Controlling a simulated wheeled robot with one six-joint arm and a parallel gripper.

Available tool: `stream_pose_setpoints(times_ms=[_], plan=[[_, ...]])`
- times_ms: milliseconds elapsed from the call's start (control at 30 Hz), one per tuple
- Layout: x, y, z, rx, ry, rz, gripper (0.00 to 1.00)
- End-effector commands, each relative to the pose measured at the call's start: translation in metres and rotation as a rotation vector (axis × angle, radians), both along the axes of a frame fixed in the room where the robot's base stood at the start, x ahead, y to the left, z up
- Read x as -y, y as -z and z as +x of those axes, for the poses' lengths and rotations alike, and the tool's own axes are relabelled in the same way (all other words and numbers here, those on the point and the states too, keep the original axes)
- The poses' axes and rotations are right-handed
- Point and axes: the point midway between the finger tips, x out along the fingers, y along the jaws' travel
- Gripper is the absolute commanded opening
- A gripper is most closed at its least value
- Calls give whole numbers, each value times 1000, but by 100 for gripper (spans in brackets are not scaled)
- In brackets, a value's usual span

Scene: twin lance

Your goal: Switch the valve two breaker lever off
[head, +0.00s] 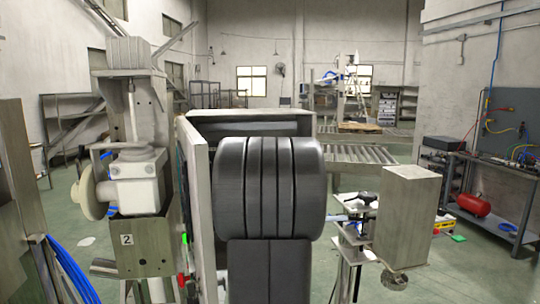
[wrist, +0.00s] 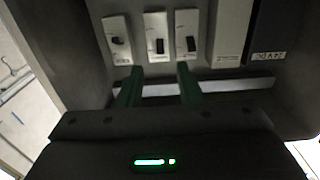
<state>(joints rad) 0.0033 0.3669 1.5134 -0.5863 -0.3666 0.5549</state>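Three pale breakers sit side by side in a dark cabinet in the wrist view: the left breaker (wrist: 118,37), the middle breaker (wrist: 157,37) and the right breaker (wrist: 188,35). Each has a small dark lever; I cannot read labels showing which is valve two. My gripper (wrist: 160,69) has two green fingers, spread apart and empty. The fingertips are just below the breaker row in the picture, around the middle breaker's line; contact with a lever is not visible. In the head view my arm hides the gripper and breakers.
The cabinet's open door (head: 196,190) stands just left of my arm. A valve unit (head: 137,180) on a plate marked 2 is further left. A grey metal pale rail (wrist: 220,86) runs below the breakers. A workbench (head: 490,190) stands at the right.

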Motion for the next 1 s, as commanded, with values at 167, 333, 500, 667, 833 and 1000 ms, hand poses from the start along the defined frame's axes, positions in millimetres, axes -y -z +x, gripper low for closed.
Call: stream_pose_setpoints(times_ms=[167, 333, 500, 667, 833, 1000], plan=[[-7, -2, 32, 0, -2, 0, 33], [-11, -2, 55, 0, 0, 0, 33], [-14, -1, 68, -1, 0, 0, 33], [-14, 0, 72, 0, 0, 0, 33], [-14, 0, 72, 0, 0, 0, 33], [-14, 0, 71, 0, 0, 0, 7]])
